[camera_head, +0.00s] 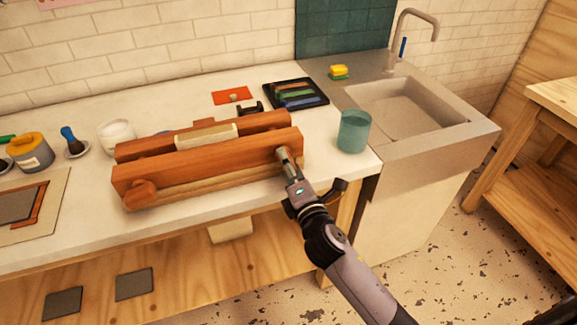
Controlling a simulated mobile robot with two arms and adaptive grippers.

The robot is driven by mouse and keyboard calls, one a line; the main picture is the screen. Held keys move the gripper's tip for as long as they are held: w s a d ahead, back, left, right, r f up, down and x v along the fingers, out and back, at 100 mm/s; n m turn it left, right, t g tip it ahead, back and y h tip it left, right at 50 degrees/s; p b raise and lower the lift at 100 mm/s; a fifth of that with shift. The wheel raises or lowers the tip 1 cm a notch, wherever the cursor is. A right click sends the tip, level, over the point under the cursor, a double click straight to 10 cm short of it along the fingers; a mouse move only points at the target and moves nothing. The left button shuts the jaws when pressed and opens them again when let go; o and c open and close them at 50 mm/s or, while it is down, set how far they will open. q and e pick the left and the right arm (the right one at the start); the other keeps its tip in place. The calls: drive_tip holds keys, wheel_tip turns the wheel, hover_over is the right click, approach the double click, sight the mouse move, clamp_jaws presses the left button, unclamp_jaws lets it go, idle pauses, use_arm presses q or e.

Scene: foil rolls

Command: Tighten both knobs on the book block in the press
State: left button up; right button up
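The wooden press (180,172) lies on the white worktop with two reddish-brown beams running left to right. A pale book block (207,136) sits between the beams, its top edge showing. The left wooden knob (141,194) sticks out from the front beam near its left end, with no gripper near it. My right gripper (285,154) reaches up to the right end of the front beam, its fingertips against the place of the right knob. The gripper hides that knob, and I cannot tell whether the fingers are closed on it. My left gripper is not in view.
A teal cup (354,132) stands right of the press, near the sink (408,108). Behind the press lie a dark tray (296,94) and an orange sheet (232,96). A white pot (116,135) and glue jar (31,152) stand at left.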

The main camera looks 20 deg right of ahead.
drive_tip(key=m, duration=0.5)
drive_tip(key=shift+f+m, duration=0.2)
drive_tip(key=shift+m, duration=0.2)
drive_tip(key=m+p, duration=0.1)
drive_tip(key=m, duration=0.4)
drive_tip(key=shift+f, duration=0.1)
drive_tip(key=m+p, duration=0.2)
drive_tip(key=m, duration=0.4)
drive_tip(key=shift+m+p, duration=0.3)
drive_tip(key=shift+p, duration=0.05)
drive_tip(key=m+p, duration=0.2)
drive_tip(key=m, duration=0.4)
drive_tip(key=shift+f, duration=0.15)
drive_tip(key=shift+a, duration=0.1)
drive_tip(key=o, duration=0.8)
drive_tip(key=shift+s, duration=0.1)
drive_tip(key=o, duration=0.4)
drive_tip(key=shift+s+r, duration=0.2)
drive_tip(key=shift+r, duration=0.15)
drive_tip(key=shift+c, duration=0.2)
drive_tip(key=shift+w, duration=0.15)
